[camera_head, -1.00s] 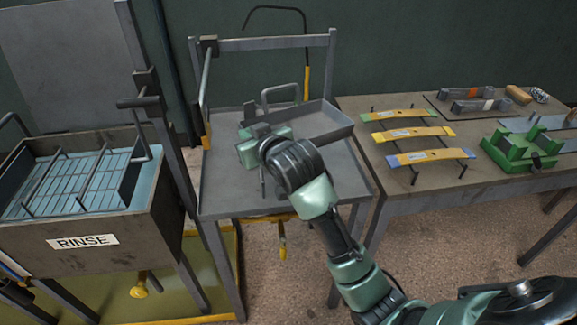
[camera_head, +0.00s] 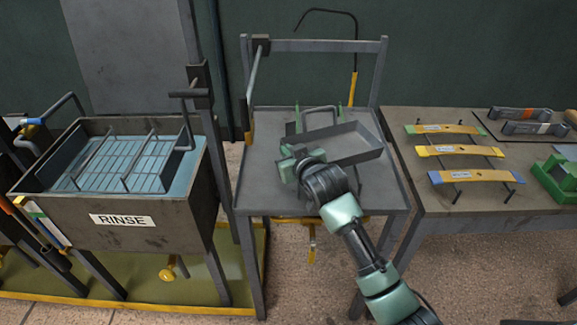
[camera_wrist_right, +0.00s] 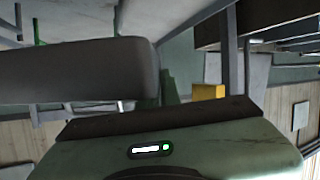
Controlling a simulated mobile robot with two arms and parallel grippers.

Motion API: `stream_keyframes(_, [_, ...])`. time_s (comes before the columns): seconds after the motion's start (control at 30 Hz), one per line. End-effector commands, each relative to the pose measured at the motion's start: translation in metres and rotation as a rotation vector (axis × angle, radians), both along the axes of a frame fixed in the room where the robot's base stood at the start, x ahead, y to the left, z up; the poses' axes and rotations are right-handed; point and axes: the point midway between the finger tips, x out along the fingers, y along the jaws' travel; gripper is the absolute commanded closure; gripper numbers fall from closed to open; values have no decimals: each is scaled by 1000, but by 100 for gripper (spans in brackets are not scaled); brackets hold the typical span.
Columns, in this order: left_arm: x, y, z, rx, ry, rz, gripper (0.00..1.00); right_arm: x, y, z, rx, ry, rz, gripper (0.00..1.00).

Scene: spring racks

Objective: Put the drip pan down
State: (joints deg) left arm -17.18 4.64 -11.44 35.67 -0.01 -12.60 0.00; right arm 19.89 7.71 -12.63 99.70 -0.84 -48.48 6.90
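The drip pan (camera_head: 356,150) is a shallow grey tray in the head view, sitting askew at or just above the grey top of the cart (camera_head: 262,190). A gap beneath it cannot be made out. My right gripper (camera_head: 298,152) is at the pan's left end and appears shut on it, though the fingertips are largely hidden. In the right wrist view a grey shape (camera_wrist_right: 80,72) fills the left side, close to the gripper; I cannot tell which part it is. My left gripper is not in view.
A grey loop handle (camera_head: 320,108) and thin green uprights show behind the pan. The rinse tank (camera_head: 180,215) with a wire rack stands left. A table (camera_head: 440,190) with yellow leaf springs (camera_head: 458,151) stands right. The cart's front left is bare.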

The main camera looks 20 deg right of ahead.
Motion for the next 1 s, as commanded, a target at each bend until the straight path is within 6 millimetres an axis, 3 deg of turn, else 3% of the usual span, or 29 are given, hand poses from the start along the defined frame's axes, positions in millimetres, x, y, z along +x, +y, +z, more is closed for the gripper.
stream_keyframes(0.17, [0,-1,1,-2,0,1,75,1,0,-13,-2,-5,0,100])
stream_keyframes(0.43, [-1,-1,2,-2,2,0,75,0,0,-50,-2,-3,0,100])
stream_keyframes(0.8, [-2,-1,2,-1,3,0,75,1,0,-55,-2,-6,1,100])
stream_keyframes(0.9, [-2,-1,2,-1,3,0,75,0,0,-57,0,-2,0,74])
stream_keyframes(1.0, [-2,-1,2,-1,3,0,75,0,0,-57,0,-2,0,74])
